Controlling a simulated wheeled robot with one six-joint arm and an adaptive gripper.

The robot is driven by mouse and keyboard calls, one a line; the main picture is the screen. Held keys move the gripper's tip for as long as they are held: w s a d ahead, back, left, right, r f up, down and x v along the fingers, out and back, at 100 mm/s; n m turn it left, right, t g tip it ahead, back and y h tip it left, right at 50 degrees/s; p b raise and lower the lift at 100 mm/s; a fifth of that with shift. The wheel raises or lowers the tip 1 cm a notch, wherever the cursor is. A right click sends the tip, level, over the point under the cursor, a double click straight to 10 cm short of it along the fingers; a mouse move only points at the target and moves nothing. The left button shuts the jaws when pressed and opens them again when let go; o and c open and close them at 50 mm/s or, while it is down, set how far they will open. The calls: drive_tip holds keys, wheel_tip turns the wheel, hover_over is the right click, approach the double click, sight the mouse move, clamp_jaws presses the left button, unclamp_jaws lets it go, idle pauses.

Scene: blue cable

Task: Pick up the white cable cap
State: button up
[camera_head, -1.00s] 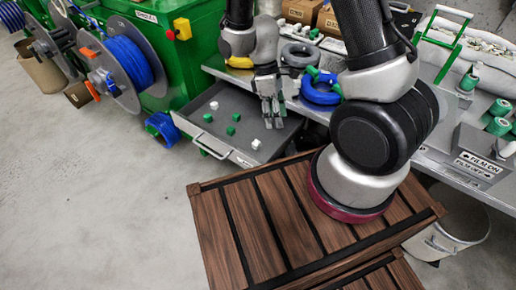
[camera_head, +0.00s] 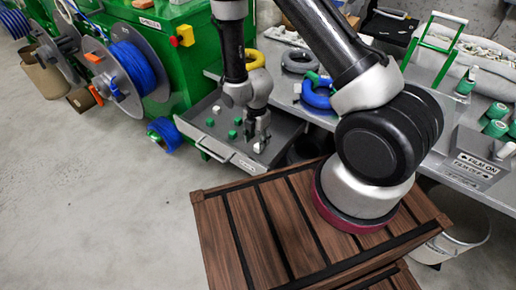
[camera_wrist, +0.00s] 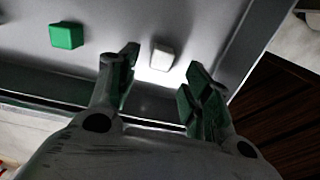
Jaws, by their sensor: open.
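A white cable cap (camera_wrist: 162,56) lies on the grey drawer floor, just beyond the gap between my fingertips in the wrist view. In the head view this white cap (camera_head: 257,147) is by my gripper's fingertips and partly hidden. My gripper (camera_wrist: 163,72) is open and empty, with its green-padded fingers on either side of the gap. In the head view my gripper (camera_head: 258,137) points down into the right part of the open drawer (camera_head: 216,140). A second white cap (camera_head: 216,109) lies farther back in the drawer.
Several green caps lie in the drawer, one left of my fingers in the wrist view (camera_wrist: 66,36). The drawer's front wall (camera_wrist: 75,100) runs close to my fingers. The workbench holds a blue cable coil (camera_head: 318,92). A wooden crate top (camera_head: 265,225) stands in front.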

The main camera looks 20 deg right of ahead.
sight(257, 146)
wheel_tip(257, 146, down, 4)
drive_tip(key=shift+f, duration=0.15)
drive_tip(key=c, duration=0.8)
